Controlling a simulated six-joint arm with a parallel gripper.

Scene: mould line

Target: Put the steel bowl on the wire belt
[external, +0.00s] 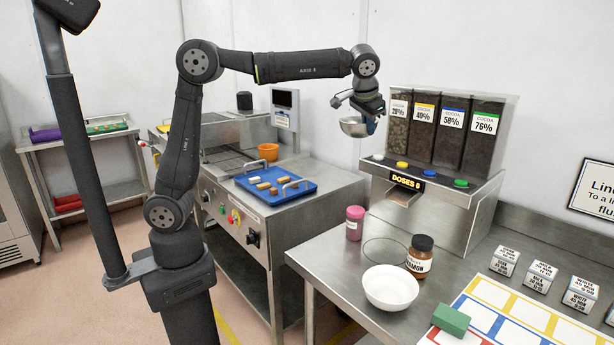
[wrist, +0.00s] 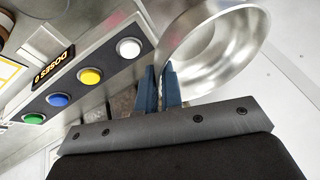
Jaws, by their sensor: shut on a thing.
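The steel bowl (external: 354,128) is in the air in front of the left end of the cocoa dispenser. My gripper (external: 372,122) is shut on the bowl's rim. In the wrist view the blue fingers (wrist: 168,85) pinch the near-left edge of the bowl (wrist: 243,42), whose visible inside looks empty. The wire belt (external: 232,163) lies on the steel machine to the left, partly hidden behind the blue tray. The bowl is well to the right of the belt and above it.
A blue tray (external: 248,184) with several bars sits at the belt's near end, beside an orange pot (external: 268,152). The dispenser (external: 440,205) has coloured buttons. A pink jar (external: 354,223), a brown jar (external: 419,256) and a white bowl (external: 391,289) stand on the right table.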

